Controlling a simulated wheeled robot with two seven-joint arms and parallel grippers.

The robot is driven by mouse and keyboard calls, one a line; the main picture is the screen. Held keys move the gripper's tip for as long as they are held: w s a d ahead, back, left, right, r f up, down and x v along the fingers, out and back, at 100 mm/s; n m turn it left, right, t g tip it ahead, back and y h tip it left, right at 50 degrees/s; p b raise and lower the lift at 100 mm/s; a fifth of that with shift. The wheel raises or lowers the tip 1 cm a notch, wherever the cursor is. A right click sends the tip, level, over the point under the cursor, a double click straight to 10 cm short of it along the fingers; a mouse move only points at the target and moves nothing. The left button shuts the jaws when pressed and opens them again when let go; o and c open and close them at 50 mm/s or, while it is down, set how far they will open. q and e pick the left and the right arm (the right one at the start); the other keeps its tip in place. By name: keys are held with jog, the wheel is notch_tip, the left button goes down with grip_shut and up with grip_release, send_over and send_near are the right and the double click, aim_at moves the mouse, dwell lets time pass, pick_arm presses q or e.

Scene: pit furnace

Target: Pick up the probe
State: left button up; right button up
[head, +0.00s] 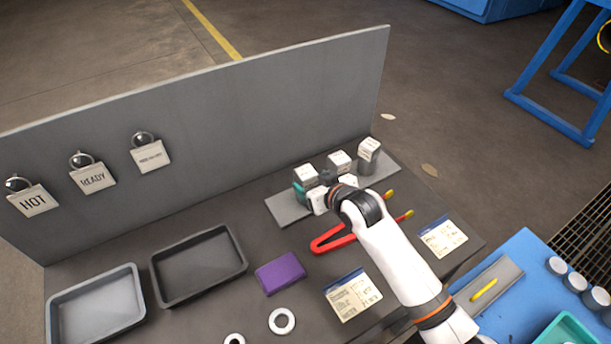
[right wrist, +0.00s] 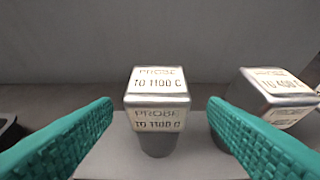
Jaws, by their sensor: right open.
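A probe (right wrist: 158,100) with a silvery block head marked "PROBE TO 1100 C" stands upright on a grey plate in the right wrist view. My right gripper (right wrist: 160,125) is open, with a teal finger on each side of it and gaps between. In the head view the gripper (head: 309,195) is at the leftmost probe (head: 305,174), partly hiding it. A second probe (head: 340,160) and a third probe (head: 368,150) stand to its right. One neighbouring probe (right wrist: 275,95) shows at the right in the wrist view. My left gripper is out of view.
A grey panel with hanging tags (head: 93,177) stands behind the bench. Red tongs (head: 332,240), a purple block (head: 280,273), a label card (head: 353,295) and two trays (head: 240,262) (head: 138,310) lie on the bench. A blue table (head: 520,250) is at the right.

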jog(key=x, duration=0.4)
jog(key=shift+w+a+p, duration=0.15)
jog(key=shift+a+p, duration=0.1)
jog(key=shift+p, duration=0.05)
jog(key=shift+r, duration=0.1)
jog(key=c, duration=1.2)
